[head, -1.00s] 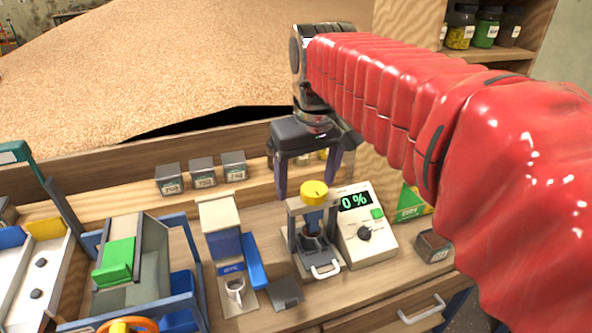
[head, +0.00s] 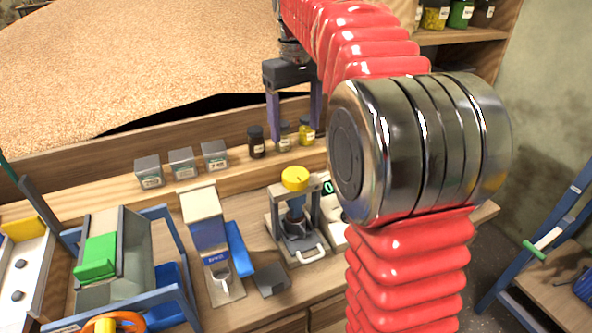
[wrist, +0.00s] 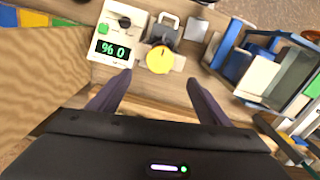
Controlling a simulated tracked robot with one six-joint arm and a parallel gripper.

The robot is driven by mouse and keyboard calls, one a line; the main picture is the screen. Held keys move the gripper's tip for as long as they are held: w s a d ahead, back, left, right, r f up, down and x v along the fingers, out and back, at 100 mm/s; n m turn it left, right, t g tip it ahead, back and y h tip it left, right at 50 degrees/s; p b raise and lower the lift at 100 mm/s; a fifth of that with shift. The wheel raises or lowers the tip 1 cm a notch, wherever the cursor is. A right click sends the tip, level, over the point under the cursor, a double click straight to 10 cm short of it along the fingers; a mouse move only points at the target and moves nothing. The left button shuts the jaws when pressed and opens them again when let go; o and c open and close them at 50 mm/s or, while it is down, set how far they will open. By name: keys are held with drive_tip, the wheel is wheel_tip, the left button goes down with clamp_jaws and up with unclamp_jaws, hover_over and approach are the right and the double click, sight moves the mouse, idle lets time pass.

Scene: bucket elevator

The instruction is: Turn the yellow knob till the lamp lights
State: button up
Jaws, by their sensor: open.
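The yellow knob (head: 294,178) sits on top of a small grey press-like stand (head: 273,214), with a dark mark on its top. It also shows in the wrist view (wrist: 159,60), just beyond the fingertips and between their lines. My gripper (head: 295,130) is open and empty, its fingers pointing down above and behind the knob in the head view, apart from it. It also shows in the wrist view (wrist: 157,78). The meter (wrist: 122,22) beside the stand shows a green 0 % reading, upside down in the wrist view. I cannot make out which part is the lamp.
My red arm hides most of the meter in the head view. A blue and white dispenser (head: 207,235) with a small cup stands left of the stand. Grey boxes (head: 182,163) and small jars (head: 257,141) line the ledge behind. A blue-framed machine (head: 170,308) fills the left.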

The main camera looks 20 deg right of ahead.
sight(295, 174)
drive_tip(key=shift+f, duration=0.1)
wheel_tip(295, 174, down, 14)
drive_tip(key=shift+r, duration=0.2)
idle(0.6)
